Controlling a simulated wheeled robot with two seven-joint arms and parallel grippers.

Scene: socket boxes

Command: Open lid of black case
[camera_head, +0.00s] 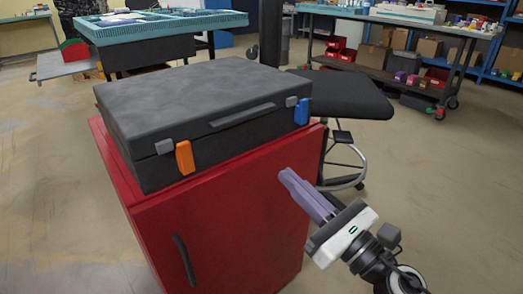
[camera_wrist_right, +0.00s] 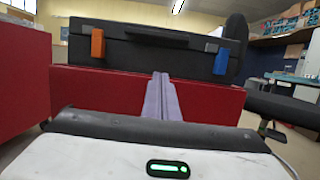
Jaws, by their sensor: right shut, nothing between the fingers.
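The black case (camera_head: 200,105) lies flat on top of a red cabinet (camera_head: 235,200) with its lid down. An orange latch (camera_head: 184,157) is at the left of its front side, and a blue latch (camera_head: 301,112) is at the right. A dark handle (camera_head: 242,115) runs between them. The case also shows in the right wrist view (camera_wrist_right: 150,55). My right gripper (camera_head: 288,178) has lilac fingers, shut and empty, in front of the cabinet and below the blue latch, apart from the case. My left gripper is not in view.
A dark stool seat (camera_head: 345,95) stands close behind the cabinet at the right. A table with a teal top (camera_head: 160,25) is at the back left. A workbench (camera_head: 400,15) with bins is at the back right.

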